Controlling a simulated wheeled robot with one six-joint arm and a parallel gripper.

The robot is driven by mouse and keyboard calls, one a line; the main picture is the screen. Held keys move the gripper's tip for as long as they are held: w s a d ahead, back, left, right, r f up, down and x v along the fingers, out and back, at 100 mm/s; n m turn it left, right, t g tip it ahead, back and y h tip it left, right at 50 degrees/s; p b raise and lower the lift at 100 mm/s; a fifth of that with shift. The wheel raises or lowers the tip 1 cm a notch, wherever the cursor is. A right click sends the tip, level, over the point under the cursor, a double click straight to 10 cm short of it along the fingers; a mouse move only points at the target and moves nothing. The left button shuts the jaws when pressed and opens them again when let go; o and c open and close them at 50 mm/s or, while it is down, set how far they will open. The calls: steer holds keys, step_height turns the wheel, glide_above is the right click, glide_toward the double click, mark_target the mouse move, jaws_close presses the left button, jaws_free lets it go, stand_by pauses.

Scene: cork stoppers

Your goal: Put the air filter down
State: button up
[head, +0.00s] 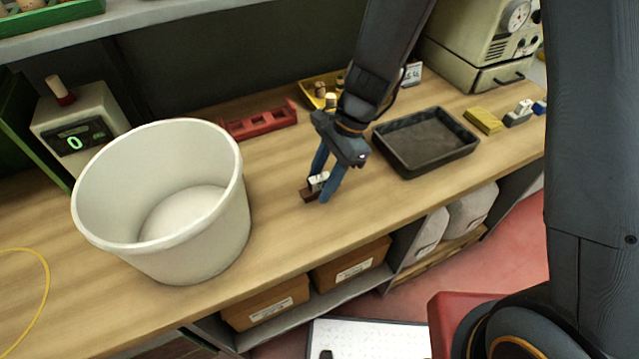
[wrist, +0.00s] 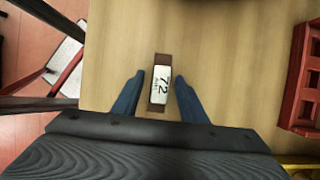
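No thing in view is plainly an air filter. A small dark brown block (head: 308,195) with a white face lies on the wooden bench top between my fingertips. In the wrist view the block (wrist: 160,58) shows a white label reading "72". My gripper (head: 319,188) reaches down to the bench with its blue fingers around the block. In the wrist view my gripper (wrist: 159,77) is open, with a gap between each finger and the block. The fingers partly cover the block in the head view.
A large white tub (head: 168,258) stands to the left. A red slotted rack (head: 262,124) and a yellow tray (head: 312,84) are behind. A black tray (head: 462,150) and a yellow block (head: 483,121) lie to the right. The wooden bench top (head: 275,215) is clear around my gripper.

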steer(key=shift+a+f, duration=0.15)
steer(key=shift+f, duration=0.35)
jaws_close()
steer(key=shift+r, duration=0.1)
